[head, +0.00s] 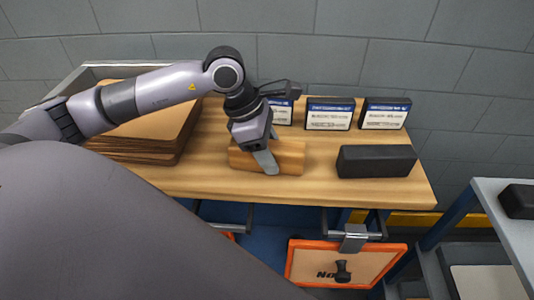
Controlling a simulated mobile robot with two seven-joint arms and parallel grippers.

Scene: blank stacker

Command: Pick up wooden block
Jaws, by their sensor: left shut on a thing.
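The wooden block (290,158) is a light brown bar lying on the wooden table (200,182), close to its front edge. My left gripper (266,160) comes down on the block from above and is shut on it, with one grey finger in front of the block's near face. The other finger is hidden behind the block and the gripper. The block appears to rest on the tabletop or very close to it; I cannot tell which. My right gripper is not in view.
A black block (376,161) lies to the right on the table. Small labelled cards (330,114) stand along the back. A stack of brown boards (150,135) is at the left. An orange-framed sign (310,262) is below the front edge. A grey shelf (500,205) stands at the right.

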